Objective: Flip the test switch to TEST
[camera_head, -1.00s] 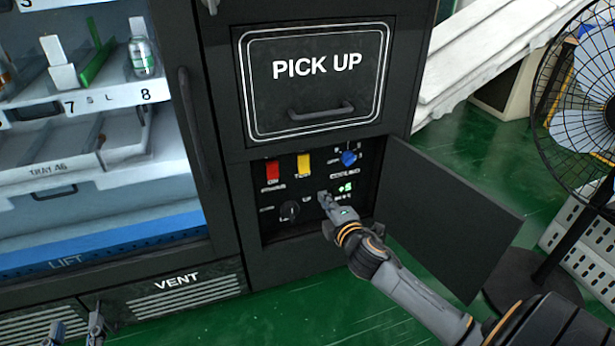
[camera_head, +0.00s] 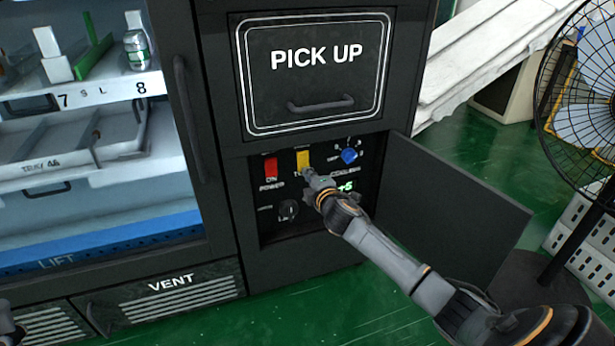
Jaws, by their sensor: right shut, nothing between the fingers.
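The control panel sits in an open recess under the PICK UP door. The yellow switch (camera_head: 303,160) is the test switch; its label below is mostly hidden by my right gripper. My right gripper (camera_head: 308,174) is shut and empty. Its tips are at the lower end of the yellow switch; I cannot tell whether they touch it. Which way the switch is set is not clear. Only a dark sliver of my left arm or gripper shows at the lower left edge, so its fingers cannot be made out.
Left of the yellow switch is a red power switch (camera_head: 271,168). A blue knob (camera_head: 349,155) is to its right, and a black knob (camera_head: 288,209) is below. The panel door (camera_head: 455,215) stands open on the right, close to my right arm. A fan (camera_head: 585,90) stands farther right.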

